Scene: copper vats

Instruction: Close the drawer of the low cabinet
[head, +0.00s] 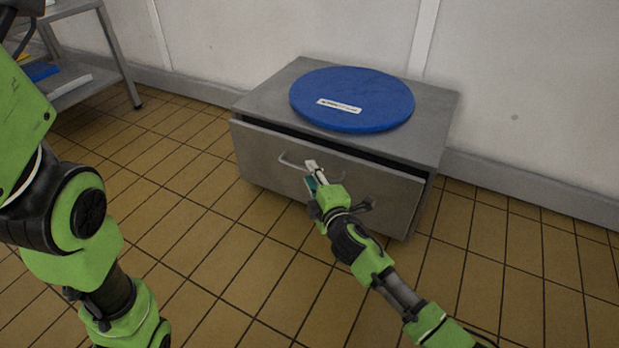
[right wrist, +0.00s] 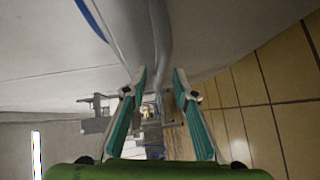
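The low cabinet (head: 275,85) is grey metal and stands against the wall. Its drawer (head: 262,158) is pulled out a little, with a dark gap along its top edge. A thin bar handle (head: 290,163) runs across the drawer front. My right gripper (head: 312,174) is at the drawer front, by the handle. In the right wrist view the two fingers (right wrist: 159,76) are apart, with a grey surface close beyond their tips. I cannot tell whether they touch the handle. My left arm shows at the left; its gripper is out of view.
A round blue lid (head: 355,95) with a white label lies on the cabinet. A metal shelf rack (head: 115,55) stands at the back left. The tiled floor (head: 190,215) in front of the cabinet is clear.

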